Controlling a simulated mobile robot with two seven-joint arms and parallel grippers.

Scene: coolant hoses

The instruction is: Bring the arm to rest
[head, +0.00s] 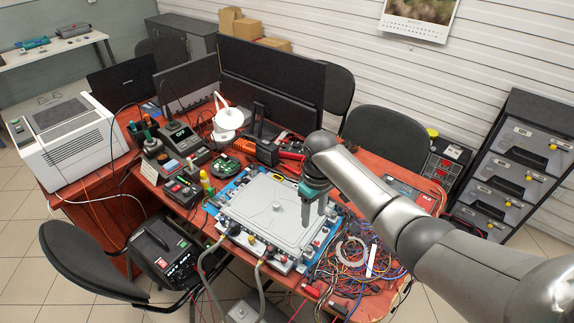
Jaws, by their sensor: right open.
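My right arm reaches in from the right edge of the head view over the desk. My right gripper (307,212) points down above the right part of a grey, flat-lidded unit (265,213). It is open, and I see nothing held in it. Whether its fingertips touch the unit cannot be told. The unit lies on a blue mat (229,190) on the red-brown desk (150,207). Two grey hoses (207,272) run from its front edge down past the desk's front. My left gripper is not in view.
A tangle of coloured wires (350,255) lies right of the unit. Dark monitors (270,80) stand behind it, with instruments (178,135) to the left. A white printer (68,138) stands far left. A black chair (85,262) is in front, and a drawer rack (515,165) stands right.

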